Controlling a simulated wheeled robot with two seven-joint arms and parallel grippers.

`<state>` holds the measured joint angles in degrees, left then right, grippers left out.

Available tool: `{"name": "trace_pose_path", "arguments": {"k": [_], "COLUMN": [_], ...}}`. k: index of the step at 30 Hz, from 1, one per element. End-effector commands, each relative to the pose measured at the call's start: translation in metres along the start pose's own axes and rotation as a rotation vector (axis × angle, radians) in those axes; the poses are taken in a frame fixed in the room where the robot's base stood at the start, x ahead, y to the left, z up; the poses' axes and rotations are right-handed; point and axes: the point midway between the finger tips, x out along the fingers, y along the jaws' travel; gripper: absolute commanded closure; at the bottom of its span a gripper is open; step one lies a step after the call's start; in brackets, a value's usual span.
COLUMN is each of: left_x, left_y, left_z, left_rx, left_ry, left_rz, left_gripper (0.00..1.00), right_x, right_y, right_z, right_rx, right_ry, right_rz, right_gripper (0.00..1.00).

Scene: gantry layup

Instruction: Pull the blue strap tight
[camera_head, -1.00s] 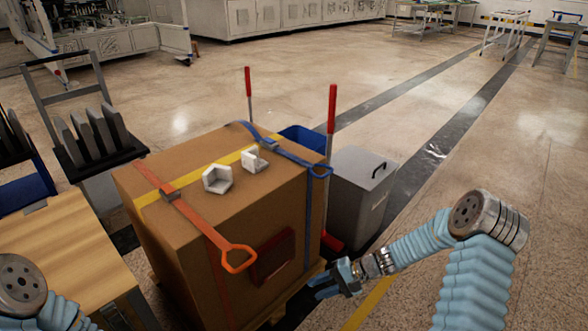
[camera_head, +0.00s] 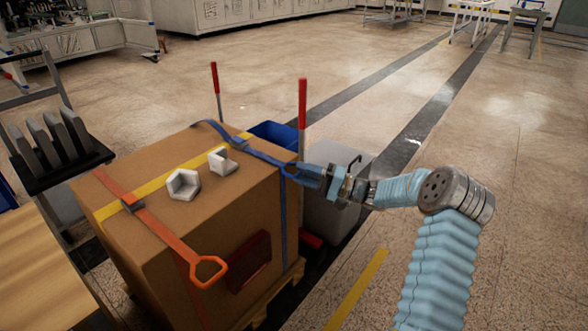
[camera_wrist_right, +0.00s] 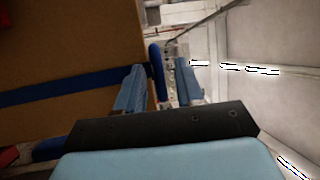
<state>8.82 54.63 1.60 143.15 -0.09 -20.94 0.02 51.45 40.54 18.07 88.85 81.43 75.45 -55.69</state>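The blue strap (camera_head: 261,155) runs over the top of a cardboard box (camera_head: 120,270) and down its right side. Its pull loop (camera_head: 289,171) sticks out at the box's top right edge. My right gripper (camera_head: 308,174) is at this loop, coming from the right. In the right wrist view the fingers (camera_wrist_right: 160,88) stand apart. The loop's blue end (camera_wrist_right: 155,58) shows beside the left finger, partly between the fingers; I cannot tell whether they touch. My left gripper is out of view.
A grey bin (camera_head: 335,215) and blue bin (camera_head: 272,134) are close by.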

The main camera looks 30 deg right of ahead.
Motion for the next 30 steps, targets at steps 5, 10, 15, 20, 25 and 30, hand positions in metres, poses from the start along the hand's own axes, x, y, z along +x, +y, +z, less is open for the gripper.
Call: {"name": "trace_pose_path", "arguments": {"k": [5, 10, 15, 20, 25, 30], "left_x": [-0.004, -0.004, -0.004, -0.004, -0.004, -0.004], "left_y": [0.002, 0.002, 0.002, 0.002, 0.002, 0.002], "left_z": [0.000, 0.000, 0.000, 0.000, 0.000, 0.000], "left_rx": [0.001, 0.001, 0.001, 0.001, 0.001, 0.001], "left_ry": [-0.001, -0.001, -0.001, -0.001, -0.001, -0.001], "left_rz": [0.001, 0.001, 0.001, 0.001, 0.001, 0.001], "left_gripper": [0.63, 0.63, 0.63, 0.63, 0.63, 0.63], "right_x": [0.025, 0.032, 0.032, 0.032, 0.032, 0.032], "right_y": [0.000, 0.001, 0.001, 0.001, 0.000, -0.001], "right_z": [0.000, 0.000, 0.000, 0.000, 0.000, 0.000], "right_rx": [0.001, 0.001, 0.001, 0.001, 0.000, 0.000], "right_ry": [-0.001, 0.000, 0.000, 0.000, 0.000, 0.000], "right_rz": [0.000, 0.001, 0.001, 0.001, 0.000, -0.002], "right_gripper": [0.63, 0.63, 0.63, 0.80, 1.00, 1.00]}}
